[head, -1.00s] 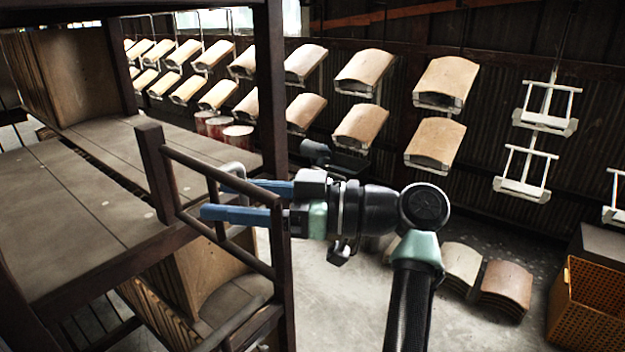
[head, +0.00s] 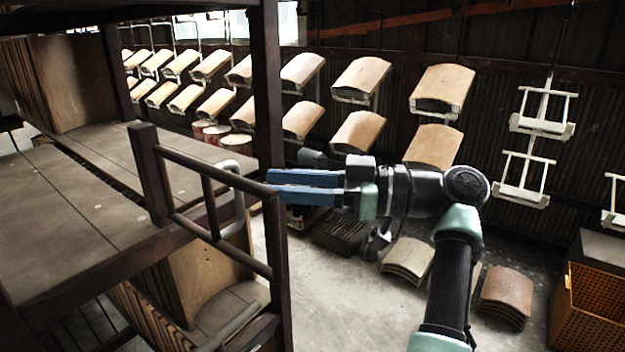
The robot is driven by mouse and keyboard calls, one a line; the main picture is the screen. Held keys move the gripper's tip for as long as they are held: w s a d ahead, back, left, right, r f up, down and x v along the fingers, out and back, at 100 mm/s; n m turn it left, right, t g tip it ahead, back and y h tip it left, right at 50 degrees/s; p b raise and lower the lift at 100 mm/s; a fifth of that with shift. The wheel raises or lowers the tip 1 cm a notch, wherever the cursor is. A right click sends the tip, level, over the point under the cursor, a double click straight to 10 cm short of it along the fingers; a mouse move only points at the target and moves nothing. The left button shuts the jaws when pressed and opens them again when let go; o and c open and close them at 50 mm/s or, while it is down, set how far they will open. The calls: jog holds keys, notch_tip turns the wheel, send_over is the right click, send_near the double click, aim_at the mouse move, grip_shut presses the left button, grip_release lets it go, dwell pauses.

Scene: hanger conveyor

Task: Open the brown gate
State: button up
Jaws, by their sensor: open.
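The brown gate (head: 209,207) is a dark frame of rails and thin upright bars in the left half of the head view. My gripper (head: 268,186) has two blue fingers pointing left at the gate's upper right corner. The fingers are open, with nothing visible between them. I cannot tell whether the tips touch the gate. A grey bent pipe handle (head: 238,200) shows by the bars.
The platform (head: 60,215) lies left of the gate. Curved tiles (head: 441,88) hang on racks along the back wall. Stacked tiles (head: 506,296) and an orange crate (head: 592,303) stand on the floor at right.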

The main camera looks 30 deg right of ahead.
jog(key=shift+w+d+b, duration=0.15)
jog(key=shift+d+b, duration=0.35)
jog(key=shift+d, duration=1.65)
jog(key=v, duration=1.3)
jog(key=shift+a, duration=0.1)
